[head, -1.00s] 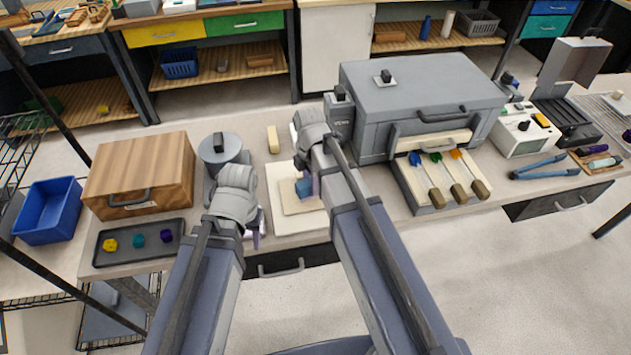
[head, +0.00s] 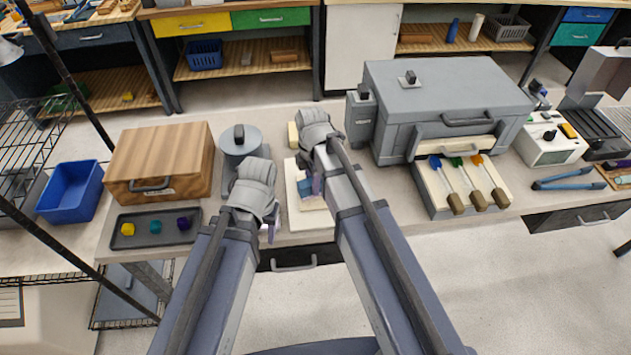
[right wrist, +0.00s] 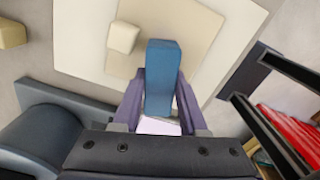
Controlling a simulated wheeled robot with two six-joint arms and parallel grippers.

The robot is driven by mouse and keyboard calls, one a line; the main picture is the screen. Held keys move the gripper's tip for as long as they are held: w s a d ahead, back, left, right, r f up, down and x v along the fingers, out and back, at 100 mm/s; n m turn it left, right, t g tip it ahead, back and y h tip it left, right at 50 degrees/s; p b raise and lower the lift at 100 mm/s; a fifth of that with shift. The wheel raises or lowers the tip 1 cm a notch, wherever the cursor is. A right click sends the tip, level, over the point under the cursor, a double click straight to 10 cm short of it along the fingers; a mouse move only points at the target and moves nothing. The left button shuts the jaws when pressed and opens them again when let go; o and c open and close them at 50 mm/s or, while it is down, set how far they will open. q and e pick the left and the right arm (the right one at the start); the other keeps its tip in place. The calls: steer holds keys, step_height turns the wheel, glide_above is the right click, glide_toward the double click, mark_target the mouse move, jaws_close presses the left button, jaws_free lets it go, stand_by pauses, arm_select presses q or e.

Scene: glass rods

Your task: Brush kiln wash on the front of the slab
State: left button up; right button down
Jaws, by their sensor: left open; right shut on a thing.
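A pale cream slab (head: 311,203) lies on a larger white board (head: 291,178) at the table's front; both show in the right wrist view, the slab (right wrist: 203,28) darker than the board (right wrist: 78,45). My right gripper (right wrist: 160,100) is shut on a blue block-like thing (right wrist: 162,65), perhaps the brush handle, over the slab. Its far end and any bristles are hidden, so contact with the slab cannot be told. A small cream block (right wrist: 122,38) shows beside it. My left gripper (head: 268,226) is open, left of the board near the table's front edge.
A grey lidded pot (head: 240,143) and wooden box (head: 160,160) stand left, with a dark tray (head: 180,236) in front. A yellowish block (head: 293,135) lies behind the board. A grey kiln-like box (head: 430,85) and three tools (head: 467,185) are right.

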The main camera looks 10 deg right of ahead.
mark_target(300, 185)
steer(key=shift+a+f, duration=0.1)
steer(key=shift+a, duration=1.7)
steer(key=shift+s, duration=0.5)
steer(key=shift+d, duration=2.05)
steer(key=shift+d, duration=0.15)
steer(key=shift+s+d, duration=0.1)
steer(key=shift+d, duration=1.8)
steer(key=shift+d, duration=0.1)
